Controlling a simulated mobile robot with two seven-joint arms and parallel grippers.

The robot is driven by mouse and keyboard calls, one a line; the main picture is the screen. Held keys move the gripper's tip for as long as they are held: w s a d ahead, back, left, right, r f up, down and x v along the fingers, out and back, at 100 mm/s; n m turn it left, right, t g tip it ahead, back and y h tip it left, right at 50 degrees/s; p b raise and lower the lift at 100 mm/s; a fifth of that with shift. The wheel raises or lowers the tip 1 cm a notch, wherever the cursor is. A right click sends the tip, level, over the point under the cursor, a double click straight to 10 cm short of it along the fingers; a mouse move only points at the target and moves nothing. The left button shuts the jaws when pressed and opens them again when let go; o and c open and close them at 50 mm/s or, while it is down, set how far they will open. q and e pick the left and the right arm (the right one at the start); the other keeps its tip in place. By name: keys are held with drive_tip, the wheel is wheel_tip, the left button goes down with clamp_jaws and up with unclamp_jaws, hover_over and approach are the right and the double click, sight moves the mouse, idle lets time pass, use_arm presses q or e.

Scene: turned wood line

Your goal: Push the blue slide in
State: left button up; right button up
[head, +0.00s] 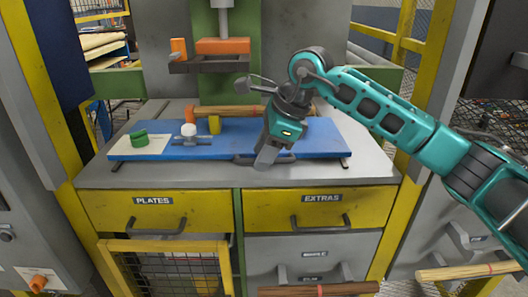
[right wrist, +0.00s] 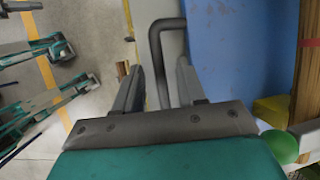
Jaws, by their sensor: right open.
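The blue slide (head: 325,140) is a flat blue board lying on the grey worktop below a press. Its dark loop handle (head: 245,158) is at the front edge, partly hidden behind my right gripper (head: 266,160). The right gripper points down at the handle, with its jaws apart. In the right wrist view the handle (right wrist: 154,55) reaches between the two open fingers (right wrist: 158,85), and I cannot tell whether they touch it. The blue slide (right wrist: 225,45) fills the upper right there. My left gripper is not in view.
A wooden bar (head: 235,111) lies behind. The press (head: 222,47) stands above. Drawers (head: 320,213) are below.

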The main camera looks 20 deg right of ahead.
drive_tip(key=shift+c, duration=0.5)
clamp_jaws()
